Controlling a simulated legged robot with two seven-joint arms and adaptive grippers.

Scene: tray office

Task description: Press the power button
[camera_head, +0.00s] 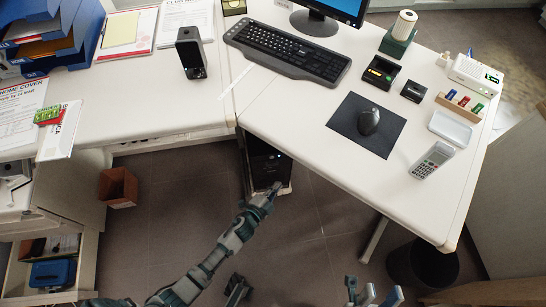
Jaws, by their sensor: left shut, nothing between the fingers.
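A dark computer tower (266,160) stands on the floor under the front edge of the right desk, its top part hidden by the desk. My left arm reaches up from the bottom of the picture. My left gripper (271,191) is shut and empty, with its tip at the tower's lower front. I cannot tell whether it touches the tower. The power button is too small or hidden to make out. Part of what seems to be my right gripper (373,293) shows at the bottom edge, well away from the tower; its finger state is unclear.
The white desk (300,133) overhangs the tower, with a keyboard (287,50) and mouse (368,122) on top. A brown bin (118,187) stands left and a black bin (422,265) at lower right. An open drawer (88,270) juts out at lower left. Floor around my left arm is clear.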

